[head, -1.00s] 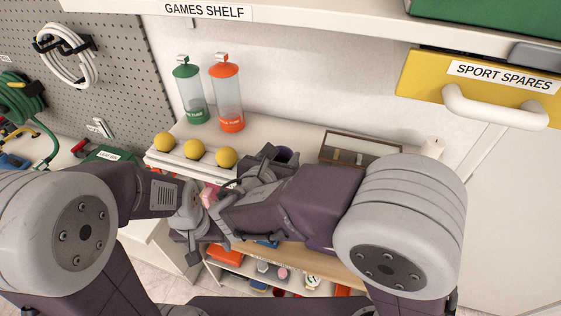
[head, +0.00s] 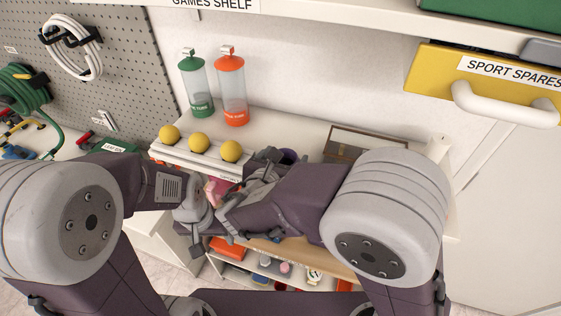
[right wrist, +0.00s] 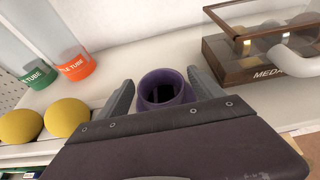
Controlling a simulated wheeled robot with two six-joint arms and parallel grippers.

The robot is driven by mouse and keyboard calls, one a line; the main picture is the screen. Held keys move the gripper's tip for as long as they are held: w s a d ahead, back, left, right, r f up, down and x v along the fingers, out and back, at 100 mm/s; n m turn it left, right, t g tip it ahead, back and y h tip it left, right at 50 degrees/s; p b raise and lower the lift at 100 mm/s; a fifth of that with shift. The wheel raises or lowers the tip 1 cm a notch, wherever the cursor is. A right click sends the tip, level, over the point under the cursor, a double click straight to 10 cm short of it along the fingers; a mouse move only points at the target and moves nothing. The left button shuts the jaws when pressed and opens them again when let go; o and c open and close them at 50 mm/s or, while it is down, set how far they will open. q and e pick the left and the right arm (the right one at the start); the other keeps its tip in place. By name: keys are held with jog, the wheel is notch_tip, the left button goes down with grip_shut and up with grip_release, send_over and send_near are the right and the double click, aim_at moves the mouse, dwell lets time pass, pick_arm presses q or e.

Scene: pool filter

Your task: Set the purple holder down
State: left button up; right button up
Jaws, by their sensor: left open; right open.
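The purple holder (right wrist: 160,90) is a short round cup with a dark opening. It appears upright on the white shelf top, between the two spread fingers of my right gripper (right wrist: 163,96). The fingers flank it, and a gap shows on the left; I cannot tell about contact on the right. Its lower part is hidden behind my gripper body. In the head view only part of the holder (head: 288,156) shows beyond my right gripper. My left gripper (head: 213,242) is open and empty, low in front of the shelf, partly hidden by my own wrist.
Yellow balls (head: 199,143) sit in a white rack left of the holder. A green tube (head: 197,85) and an orange tube (head: 231,90) stand behind. A brown glass-topped medal box (right wrist: 265,57) stands to the right. Bare shelf top lies behind the holder.

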jog(key=b+v, duration=0.1)
jog(key=v, duration=1.1)
